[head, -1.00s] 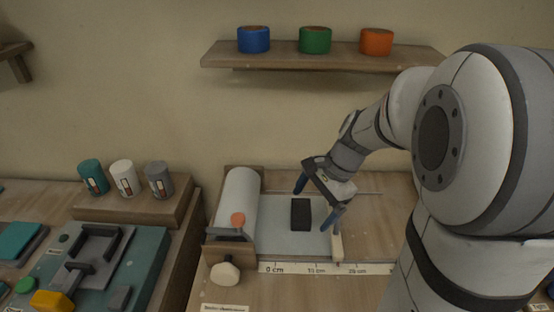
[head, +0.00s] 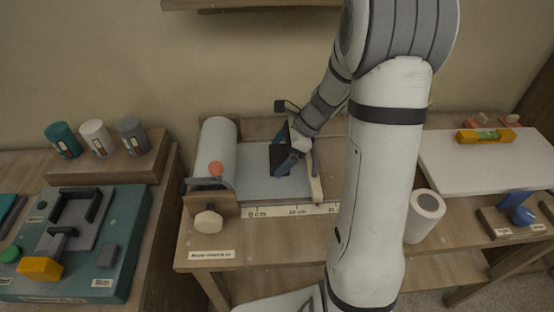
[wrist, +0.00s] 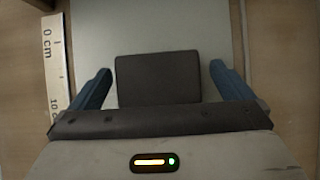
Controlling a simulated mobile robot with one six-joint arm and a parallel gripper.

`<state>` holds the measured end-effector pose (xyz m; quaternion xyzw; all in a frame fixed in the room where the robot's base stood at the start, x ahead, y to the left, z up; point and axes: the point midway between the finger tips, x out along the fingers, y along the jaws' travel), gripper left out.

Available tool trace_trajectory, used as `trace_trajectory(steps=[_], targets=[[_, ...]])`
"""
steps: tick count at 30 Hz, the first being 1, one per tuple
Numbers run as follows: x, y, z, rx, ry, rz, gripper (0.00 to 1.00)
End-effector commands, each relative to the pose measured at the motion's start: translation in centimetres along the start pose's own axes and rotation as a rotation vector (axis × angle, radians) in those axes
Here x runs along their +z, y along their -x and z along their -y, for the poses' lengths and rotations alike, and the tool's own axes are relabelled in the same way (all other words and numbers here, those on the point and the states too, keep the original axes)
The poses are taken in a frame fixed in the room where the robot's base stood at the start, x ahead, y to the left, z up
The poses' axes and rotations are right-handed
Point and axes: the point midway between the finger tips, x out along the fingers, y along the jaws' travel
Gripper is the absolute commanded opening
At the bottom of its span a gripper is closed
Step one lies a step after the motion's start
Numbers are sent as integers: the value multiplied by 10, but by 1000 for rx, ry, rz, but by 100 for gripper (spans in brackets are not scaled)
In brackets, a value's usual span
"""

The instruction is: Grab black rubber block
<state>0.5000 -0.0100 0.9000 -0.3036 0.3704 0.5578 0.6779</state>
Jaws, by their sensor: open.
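The black rubber block (head: 279,158) lies on the pale sheet (head: 252,187) of the measuring station on the wooden table. In the wrist view the block (wrist: 158,79) lies flat, between and a little ahead of the two blue fingers. My gripper (wrist: 160,80) is open, with a gap between each finger and the block's sides. In the head view my gripper (head: 283,148) is over the block and hides part of it. I cannot tell the exact height of the fingertips above the sheet.
A ruler (head: 290,210) runs along the front edge. A wooden bar (head: 315,178) borders the right. A white cylinder (head: 424,215) stands further right.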

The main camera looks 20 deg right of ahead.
Motion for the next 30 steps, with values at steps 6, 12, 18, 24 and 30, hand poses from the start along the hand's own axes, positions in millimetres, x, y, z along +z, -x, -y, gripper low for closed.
trace_trajectory(steps=[6,12,18,24,30], targets=[[0,-8,0,0,1,-1,100],[0,-8,0,0,1,-1,93],[-1,-7,0,-1,1,-1,76],[-1,-7,0,-1,0,-1,60],[-1,-7,0,-2,0,-1,49]])
